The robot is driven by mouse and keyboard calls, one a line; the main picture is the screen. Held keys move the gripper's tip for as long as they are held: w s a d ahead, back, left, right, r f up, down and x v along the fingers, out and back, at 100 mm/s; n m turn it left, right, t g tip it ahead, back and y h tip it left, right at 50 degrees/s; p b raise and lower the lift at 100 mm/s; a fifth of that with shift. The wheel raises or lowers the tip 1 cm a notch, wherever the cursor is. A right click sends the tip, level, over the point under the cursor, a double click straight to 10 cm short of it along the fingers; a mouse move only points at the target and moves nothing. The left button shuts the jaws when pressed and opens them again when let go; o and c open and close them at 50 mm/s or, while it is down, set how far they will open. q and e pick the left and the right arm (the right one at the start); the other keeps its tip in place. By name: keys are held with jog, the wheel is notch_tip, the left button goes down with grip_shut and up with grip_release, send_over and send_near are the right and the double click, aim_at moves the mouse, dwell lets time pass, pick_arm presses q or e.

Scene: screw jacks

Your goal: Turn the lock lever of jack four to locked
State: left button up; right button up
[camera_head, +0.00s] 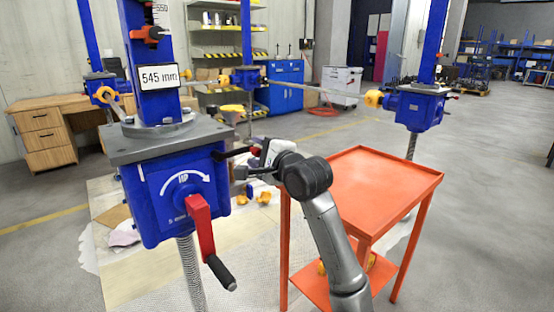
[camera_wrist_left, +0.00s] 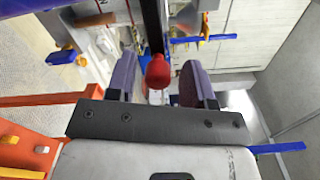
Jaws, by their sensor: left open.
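The near jack is a blue gearbox (camera_head: 170,200) under a grey plate, with a "545 mm" display (camera_head: 159,77) and a red crank with a black handle (camera_head: 205,235) on its front. A black lever (camera_head: 233,152) sticks out from its right side. In the left wrist view a dark lever bar ends in a red knob (camera_wrist_left: 158,72). My left gripper (camera_wrist_left: 158,84) is open, with one finger on each side of the knob and visible gaps. In the head view the left gripper (camera_head: 250,166) is beside the gearbox's right side, partly hidden by its wrist. I cannot read a jack number.
An orange cart (camera_head: 372,190) stands just right of my left arm. Other blue jacks (camera_head: 415,108) with yellow-orange couplings stand behind, linked by shafts. Yellow-orange parts (camera_head: 263,197) lie on the floor mat. Open floor lies at the right.

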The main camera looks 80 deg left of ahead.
pick_arm(q)
jog(key=p+v, duration=0.3)
jog(key=v, duration=1)
jog(key=shift+p, duration=0.3)
jog(key=shift+s, duration=0.1)
